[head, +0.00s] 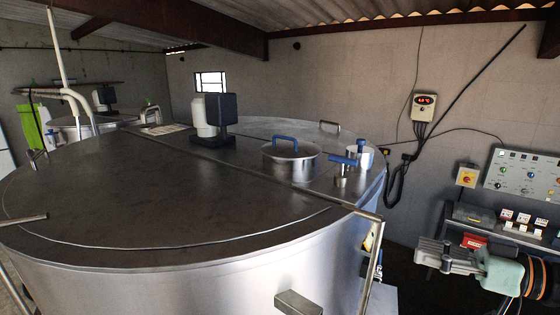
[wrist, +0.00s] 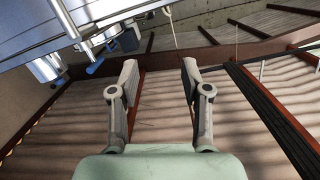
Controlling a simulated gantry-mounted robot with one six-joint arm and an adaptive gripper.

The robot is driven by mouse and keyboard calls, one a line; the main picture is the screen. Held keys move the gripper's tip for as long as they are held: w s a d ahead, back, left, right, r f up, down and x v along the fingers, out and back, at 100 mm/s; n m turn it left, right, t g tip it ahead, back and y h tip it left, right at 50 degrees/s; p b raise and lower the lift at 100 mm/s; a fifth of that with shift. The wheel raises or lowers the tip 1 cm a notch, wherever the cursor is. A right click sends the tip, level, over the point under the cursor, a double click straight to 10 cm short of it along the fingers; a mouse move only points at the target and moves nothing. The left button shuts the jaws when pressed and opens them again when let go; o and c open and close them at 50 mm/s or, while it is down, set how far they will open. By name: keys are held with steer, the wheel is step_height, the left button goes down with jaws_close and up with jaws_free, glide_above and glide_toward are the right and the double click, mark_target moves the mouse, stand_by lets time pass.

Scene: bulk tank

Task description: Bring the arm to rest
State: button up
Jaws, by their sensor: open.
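My gripper (head: 428,250) shows at the lower right of the head view, to the right of the large steel tank (head: 130,190) and apart from it. Its grey fingers point left, and its pale green body is behind them. In the wrist view my gripper (wrist: 160,80) has its two fingers spread, with nothing between them. Most of my arm is out of view.
The tank lid carries a blue-handled round cover (head: 290,165) and a dark motor unit (head: 212,118). A steel rail (head: 374,262) stands at the tank's right side. A control panel (head: 522,172) and a shelf with switches (head: 475,215) are near my gripper.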

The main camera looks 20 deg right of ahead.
steer(key=w+a+f+m+g+h, duration=0.15)
steer(key=w+a+f, duration=0.25)
steer(key=a+f, duration=0.5)
steer(key=w+a+f+g+h, duration=0.1)
steer(key=w+a+f+h, duration=0.25)
steer(key=a+f, duration=0.6)
steer(key=s+a+f+m+h+p, duration=0.15)
steer(key=s+a, duration=0.25)
steer(key=a, duration=0.4)
steer(key=s+a+m+h, duration=0.15)
steer(key=s+a, duration=0.25)
steer(key=a, duration=0.5)
steer(key=s+a+r+t+h, duration=0.1)
steer(key=s+r+t+h, duration=0.1)
steer(key=s, duration=0.4)
steer(key=shift+s+a+r, duration=0.35)
steer(key=shift+a, duration=0.05)
